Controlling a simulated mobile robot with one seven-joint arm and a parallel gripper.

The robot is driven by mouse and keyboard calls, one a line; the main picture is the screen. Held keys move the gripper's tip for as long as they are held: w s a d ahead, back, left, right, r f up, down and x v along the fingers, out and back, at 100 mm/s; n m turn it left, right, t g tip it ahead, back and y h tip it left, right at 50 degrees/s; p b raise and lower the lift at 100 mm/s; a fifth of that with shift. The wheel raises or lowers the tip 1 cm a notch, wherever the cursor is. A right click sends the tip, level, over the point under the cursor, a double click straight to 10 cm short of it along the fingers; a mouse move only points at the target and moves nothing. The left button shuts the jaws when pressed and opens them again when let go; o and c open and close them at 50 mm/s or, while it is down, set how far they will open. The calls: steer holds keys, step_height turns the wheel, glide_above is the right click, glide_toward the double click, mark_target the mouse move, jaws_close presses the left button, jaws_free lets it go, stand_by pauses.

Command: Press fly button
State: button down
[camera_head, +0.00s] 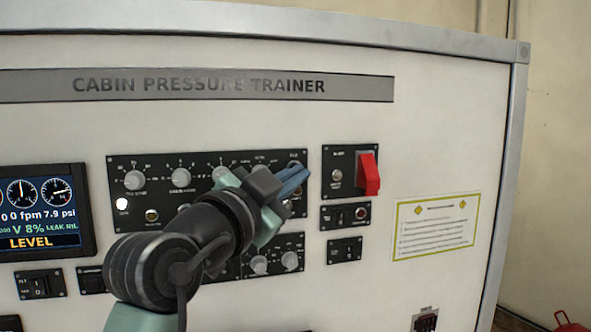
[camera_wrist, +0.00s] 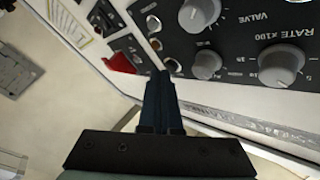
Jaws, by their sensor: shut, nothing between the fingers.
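A black control panel (camera_head: 150,165) with knobs and round buttons is on the white trainer face. No label reading "fly" is legible, so I cannot tell which button it is. My gripper (camera_head: 301,174) is shut and empty, its blue fingers at the panel's right end, hiding part of it. In the wrist view, the shut fingertips (camera_wrist: 159,74) are close to a small round button (camera_wrist: 174,66) at the panel's edge; I cannot tell whether they touch. A lit white button (camera_head: 122,204) and a dark yellowish button (camera_head: 152,215) show at the panel's lower left.
A red switch cover (camera_head: 369,174) sticks out just right of my fingers. Small switch panels (camera_head: 345,216) sit below it. A display (camera_head: 42,213) reading "LEVEL" is at the left. A yellow-bordered notice (camera_head: 436,227) is at the right, with bare face around it.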

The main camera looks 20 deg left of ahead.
steer(key=shift+w+a, duration=0.25)
steer(key=shift+w, duration=0.05)
stand_by(0.7)
steer(key=shift+s, duration=0.1)
steer(key=shift+s+d+b, duration=0.4)
steer(key=shift+s+b, duration=0.1)
steer(key=shift+s, duration=0.05)
steer(key=shift+s+d, duration=0.1)
steer(key=shift+s+d+b, duration=0.3)
steer(key=shift+s+d, duration=0.35)
steer(key=shift+s, duration=0.35)
steer(key=shift+s+d+b, duration=0.25)
steer(key=shift+s+d, duration=0.4)
steer(key=shift+s, duration=0.35)
